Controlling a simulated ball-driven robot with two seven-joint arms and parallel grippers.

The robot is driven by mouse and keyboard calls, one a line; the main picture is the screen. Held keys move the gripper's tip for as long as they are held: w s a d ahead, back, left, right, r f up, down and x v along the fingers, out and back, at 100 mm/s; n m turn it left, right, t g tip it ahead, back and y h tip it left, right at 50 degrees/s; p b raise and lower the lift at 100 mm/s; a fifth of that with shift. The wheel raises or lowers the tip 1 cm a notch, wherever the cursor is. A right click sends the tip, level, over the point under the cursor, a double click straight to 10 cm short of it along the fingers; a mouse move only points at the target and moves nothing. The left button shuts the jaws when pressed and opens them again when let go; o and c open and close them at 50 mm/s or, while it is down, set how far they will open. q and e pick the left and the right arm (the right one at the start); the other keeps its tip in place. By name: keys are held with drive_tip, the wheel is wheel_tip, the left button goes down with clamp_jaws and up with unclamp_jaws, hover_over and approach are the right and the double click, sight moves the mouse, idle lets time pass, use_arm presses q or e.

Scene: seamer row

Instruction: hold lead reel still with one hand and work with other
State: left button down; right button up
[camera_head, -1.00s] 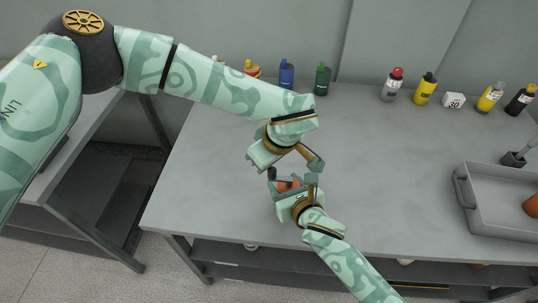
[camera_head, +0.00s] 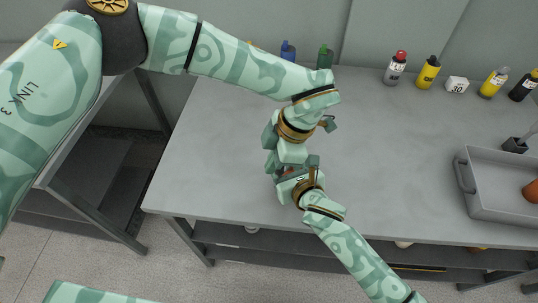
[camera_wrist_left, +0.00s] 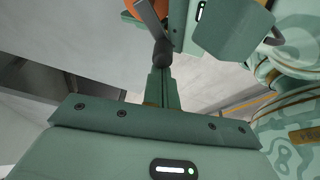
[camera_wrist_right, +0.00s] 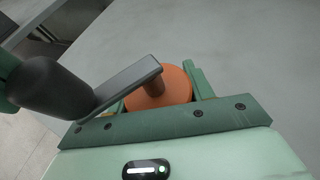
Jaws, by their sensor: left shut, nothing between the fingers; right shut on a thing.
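The lead reel is an orange, round reel (camera_wrist_right: 178,86) with a flat grey crank (camera_wrist_right: 120,84) ending in a dark knob (camera_wrist_right: 50,88). My right gripper (camera_head: 294,174) is shut on the reel above the table's front part. In the head view the grippers hide most of the reel. My left gripper (camera_head: 284,165) is shut and empty, close above the reel and right gripper. In the left wrist view the knob (camera_wrist_left: 162,53) is right at the left fingertips, with the reel (camera_wrist_left: 210,8) beyond. I cannot tell whether the fingers touch the knob.
A grey tray (camera_head: 463,190) with an orange thing (camera_head: 531,190) in it stands at the right. Several bottles, among them a yellow one (camera_head: 428,72), and a white "30" block (camera_head: 457,85) line the back. The table (camera_head: 400,140) is clear between.

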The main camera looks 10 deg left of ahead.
drive_tip(key=shift+s+a, duration=0.1)
drive_tip(key=shift+a, duration=0.05)
use_arm(q)
drive_tip(key=shift+s+d+n+g+h, duration=0.2)
drive_tip(key=shift+s+d+n+g, duration=0.3)
drive_tip(key=shift+n, duration=0.75)
drive_tip(key=shift+s+d+n+g+h, duration=0.1)
drive_tip(key=shift+d+n+g+h, duration=0.1)
drive_tip(key=shift+d+n, duration=0.8)
drive_tip(key=shift+a+n, duration=0.25)
drive_tip(key=shift+n, duration=0.1)
use_arm(e)
drive_tip(key=shift+a+r, duration=0.1)
drive_tip(key=shift+a, duration=0.05)
use_arm(q)
drive_tip(key=shift+d, duration=0.15)
use_arm(e)
drive_tip(key=shift+o, duration=0.2)
use_arm(q)
wheel_tip(320, 180, up, 10)
drive_tip(key=shift+s+d+f, duration=0.15)
drive_tip(key=shift+d+f, duration=0.1)
use_arm(e)
drive_tip(key=shift+d, duration=0.25)
